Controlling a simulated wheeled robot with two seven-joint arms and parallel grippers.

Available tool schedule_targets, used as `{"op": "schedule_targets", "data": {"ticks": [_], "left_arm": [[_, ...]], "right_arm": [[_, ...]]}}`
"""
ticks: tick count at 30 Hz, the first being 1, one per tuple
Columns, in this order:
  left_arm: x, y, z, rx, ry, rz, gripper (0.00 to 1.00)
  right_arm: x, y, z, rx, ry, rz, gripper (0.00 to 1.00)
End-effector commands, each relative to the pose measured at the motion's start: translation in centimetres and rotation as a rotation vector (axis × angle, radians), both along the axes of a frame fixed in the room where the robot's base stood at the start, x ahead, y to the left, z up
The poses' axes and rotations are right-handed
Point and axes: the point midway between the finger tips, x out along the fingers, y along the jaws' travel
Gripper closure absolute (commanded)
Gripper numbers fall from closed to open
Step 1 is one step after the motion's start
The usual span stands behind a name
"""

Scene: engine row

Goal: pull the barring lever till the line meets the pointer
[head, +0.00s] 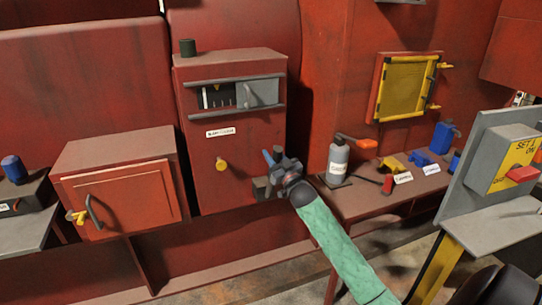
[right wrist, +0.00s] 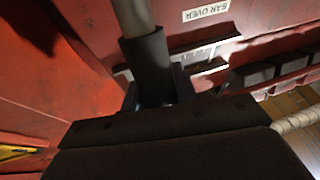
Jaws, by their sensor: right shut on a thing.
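The barring lever (right wrist: 150,70) is a grey rod with a black sleeve in the right wrist view. My right gripper (right wrist: 156,95) is shut around the sleeve. In the head view my right gripper (head: 276,172) is at the lower right of the red cabinet (head: 232,150) and hides most of the lever. The cabinet's window (head: 222,97) shows pale marks on a dark ground at its left. A small yellow pointer (head: 243,87) shows at the window's top. A grey cover (head: 263,93) fills the right part. I cannot tell which mark is the line. My left gripper is out of view.
A yellow knob (head: 221,164) sticks out of the cabinet front. A red box with a handled door (head: 120,200) stands at left. At right, a shelf (head: 350,203) holds a grey bottle (head: 337,160) and small tools. A grey panel (head: 467,165) with a switch box stands nearer.

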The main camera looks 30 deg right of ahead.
Motion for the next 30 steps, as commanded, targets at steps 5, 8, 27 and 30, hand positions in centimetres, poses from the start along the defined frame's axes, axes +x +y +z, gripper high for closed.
{"op": "schedule_targets", "data": {"ticks": [5, 8, 27, 30], "left_arm": [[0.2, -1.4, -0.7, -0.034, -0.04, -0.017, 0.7], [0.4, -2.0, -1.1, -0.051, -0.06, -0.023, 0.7], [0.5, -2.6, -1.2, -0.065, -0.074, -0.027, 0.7], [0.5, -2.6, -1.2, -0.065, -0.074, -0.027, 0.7]], "right_arm": [[-1.6, 0.4, -1.2, -0.012, -0.064, 0.0, 1.0], [-2.2, 0.6, -1.3, -0.021, -0.088, -0.001, 1.0], [-2.7, 0.6, -1.1, -0.027, -0.108, -0.001, 0.5], [-2.7, 0.6, -1.1, -0.027, -0.109, -0.001, 0.5]]}}
